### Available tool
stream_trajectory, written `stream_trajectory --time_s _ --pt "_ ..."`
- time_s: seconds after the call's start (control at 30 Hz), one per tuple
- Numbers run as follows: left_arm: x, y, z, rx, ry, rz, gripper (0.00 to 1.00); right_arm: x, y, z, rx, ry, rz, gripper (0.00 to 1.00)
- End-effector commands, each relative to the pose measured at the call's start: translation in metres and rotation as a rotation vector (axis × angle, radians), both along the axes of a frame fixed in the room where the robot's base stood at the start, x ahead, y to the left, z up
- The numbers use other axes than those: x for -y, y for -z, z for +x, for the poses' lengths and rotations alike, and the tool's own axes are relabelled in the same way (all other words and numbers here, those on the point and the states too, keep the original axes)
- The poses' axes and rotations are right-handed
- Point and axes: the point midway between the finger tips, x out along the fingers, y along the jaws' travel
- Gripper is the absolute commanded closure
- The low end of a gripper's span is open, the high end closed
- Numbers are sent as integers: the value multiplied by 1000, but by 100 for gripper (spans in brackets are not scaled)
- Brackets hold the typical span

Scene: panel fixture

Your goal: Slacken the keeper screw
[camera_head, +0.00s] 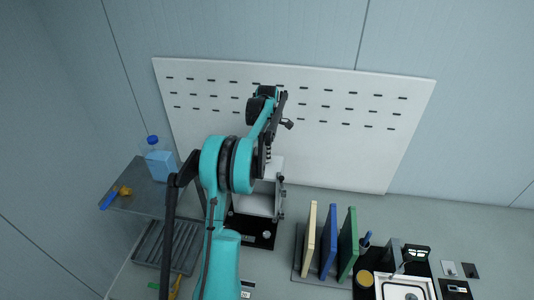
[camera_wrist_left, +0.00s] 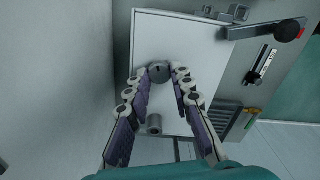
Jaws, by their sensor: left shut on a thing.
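In the left wrist view the keeper screw, a round grey knob (camera_wrist_left: 159,70) with a dark slot mark, stands on a pale panel (camera_wrist_left: 190,28). The fingertips of my left gripper (camera_wrist_left: 160,74) are on either side of it, shut on it. A second, smaller grey cylinder (camera_wrist_left: 154,124) sits between the fingers, nearer the palm. In the head view my left gripper (camera_head: 268,153) is at the top of the white fixture (camera_head: 259,203), and my arm hides much of it and the screw. My right gripper is not in view.
A grey bar with a dark red-ringed knob (camera_wrist_left: 288,30) juts out beside the panel. A white slotted board (camera_head: 340,140) stands behind.

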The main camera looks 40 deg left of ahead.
Motion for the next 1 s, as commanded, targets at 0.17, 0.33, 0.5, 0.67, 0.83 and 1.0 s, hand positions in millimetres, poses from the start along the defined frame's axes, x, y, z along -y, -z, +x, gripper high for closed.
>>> stream_trajectory --time_s 0.17,0.33,0.5,0.67,0.83,1.0 --pt "-1 -1 1 4 0 3 100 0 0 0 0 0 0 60" --pt "-1 -1 1 3 1 2 57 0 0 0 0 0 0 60" --pt "0 -1 0 1 1 2 57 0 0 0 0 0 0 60" --pt "0 -5 0 1 2 1 57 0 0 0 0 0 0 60" --pt "0 -31 0 1 2 1 57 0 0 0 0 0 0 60" --pt "0 -70 0 1 1 2 57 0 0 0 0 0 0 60"
